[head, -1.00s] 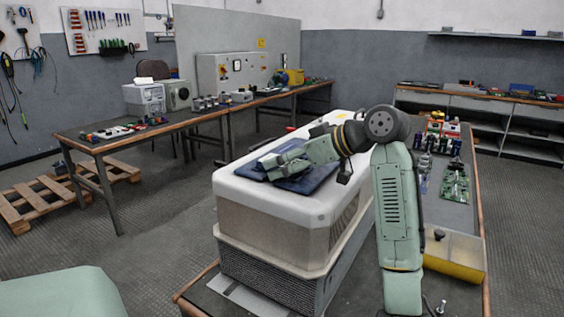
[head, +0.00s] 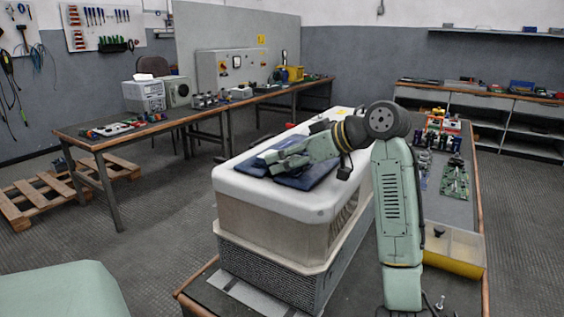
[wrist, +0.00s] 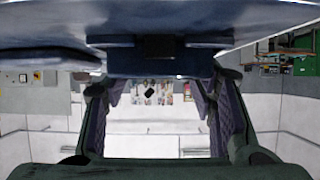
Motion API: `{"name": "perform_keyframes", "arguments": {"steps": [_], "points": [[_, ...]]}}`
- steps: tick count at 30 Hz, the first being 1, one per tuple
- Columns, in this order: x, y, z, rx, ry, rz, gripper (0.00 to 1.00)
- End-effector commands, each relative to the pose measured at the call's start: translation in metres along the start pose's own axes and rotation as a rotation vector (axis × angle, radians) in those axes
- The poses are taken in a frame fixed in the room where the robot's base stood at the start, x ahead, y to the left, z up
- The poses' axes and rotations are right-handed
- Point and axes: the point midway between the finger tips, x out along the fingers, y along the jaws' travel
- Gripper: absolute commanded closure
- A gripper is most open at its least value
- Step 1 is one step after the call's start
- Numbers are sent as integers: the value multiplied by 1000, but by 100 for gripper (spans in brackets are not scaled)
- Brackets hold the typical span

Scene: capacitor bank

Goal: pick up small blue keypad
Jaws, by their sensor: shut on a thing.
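My gripper (head: 268,159) is low over the white top of a large housing (head: 243,192), at a dark blue flat item (head: 312,176). In the wrist view my gripper's fingers (wrist: 160,95) stand on both sides of a small dark blue block (wrist: 160,64), which I take to be the small blue keypad. The gripper is shut on it. Its face and keys cannot be made out. In the head view the fingers hide it, and I cannot tell whether it is clear of the surface under it.
The housing stands on a bench with a yellow-edged bin (head: 453,251) and green circuit boards (head: 455,178) to the right of my arm. A long workbench (head: 180,118) with instruments stands behind left. A wooden pallet (head: 62,188) lies on the floor. Open floor lies between.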

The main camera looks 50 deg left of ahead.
Motion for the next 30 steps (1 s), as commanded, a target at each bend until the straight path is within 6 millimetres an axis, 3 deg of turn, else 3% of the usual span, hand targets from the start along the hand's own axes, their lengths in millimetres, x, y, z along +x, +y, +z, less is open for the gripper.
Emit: {"name": "perform_keyframes", "arguments": {"steps": [11, 18, 30], "points": [[-3, 0, -6, -2, 1, 1, 79], [-18, -1, -33, -4, 2, 2, 79], [20, 69, -63, 3, 0, -1, 79]]}}
